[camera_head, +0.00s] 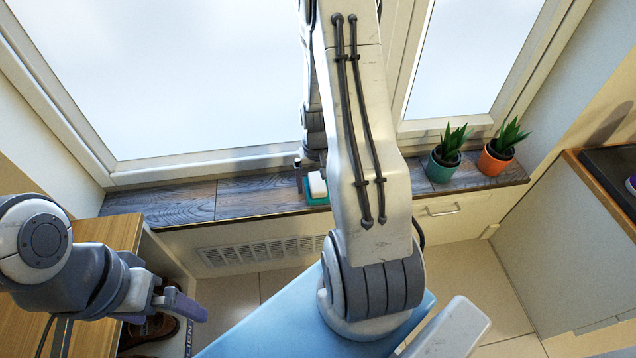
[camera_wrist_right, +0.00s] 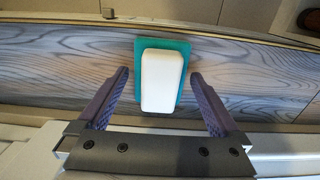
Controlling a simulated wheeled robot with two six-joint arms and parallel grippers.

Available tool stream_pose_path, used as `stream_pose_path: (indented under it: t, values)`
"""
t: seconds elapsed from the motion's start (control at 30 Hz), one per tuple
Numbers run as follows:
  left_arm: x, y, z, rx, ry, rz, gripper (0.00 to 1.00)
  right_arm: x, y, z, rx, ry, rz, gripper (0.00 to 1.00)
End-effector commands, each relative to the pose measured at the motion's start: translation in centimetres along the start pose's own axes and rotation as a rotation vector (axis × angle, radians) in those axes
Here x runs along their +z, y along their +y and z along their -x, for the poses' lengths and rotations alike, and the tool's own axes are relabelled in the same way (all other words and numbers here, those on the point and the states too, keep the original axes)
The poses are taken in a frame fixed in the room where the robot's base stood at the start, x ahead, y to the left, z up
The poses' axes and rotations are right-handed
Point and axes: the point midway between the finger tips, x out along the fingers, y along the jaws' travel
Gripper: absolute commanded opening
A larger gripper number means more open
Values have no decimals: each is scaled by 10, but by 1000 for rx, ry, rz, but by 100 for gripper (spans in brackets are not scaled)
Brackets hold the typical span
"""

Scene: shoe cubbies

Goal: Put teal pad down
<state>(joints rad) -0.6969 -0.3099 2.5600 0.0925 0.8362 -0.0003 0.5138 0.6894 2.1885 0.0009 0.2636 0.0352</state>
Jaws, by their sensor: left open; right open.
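The teal pad (camera_head: 316,201) lies flat on the dark wood window sill (camera_head: 258,197), with a white block (camera_head: 318,185) on top of it. My right gripper (camera_wrist_right: 160,78) is open, with one finger on each side of the block and pad, and gaps show between. In the head view my right arm partly hides this gripper and the pad. My left gripper (camera_head: 182,303) is open and empty at the lower left, away from the pad.
A teal pot (camera_head: 442,167) and an orange pot (camera_head: 494,161) with plants stand on the sill's right. A wooden-topped shoe cubby (camera_head: 112,232) with brown shoes (camera_head: 150,330) is at the left. The sill left of the pad is clear.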

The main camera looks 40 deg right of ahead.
Motion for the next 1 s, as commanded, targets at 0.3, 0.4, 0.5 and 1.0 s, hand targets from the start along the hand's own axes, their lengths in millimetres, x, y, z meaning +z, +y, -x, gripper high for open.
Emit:
stream_pose_path:
  t: [0.3,0.4,0.5,1.0]
  values:
    - [-2,3,37,0,0,0,100,-1,0,69,0,5,0,100]
    - [-2,3,46,0,0,0,100,-1,0,89,0,5,0,100]
    - [-3,4,52,0,0,0,100,-1,0,104,0,4,0,100]
    - [-3,4,57,0,0,0,100,0,0,118,0,1,0,100]
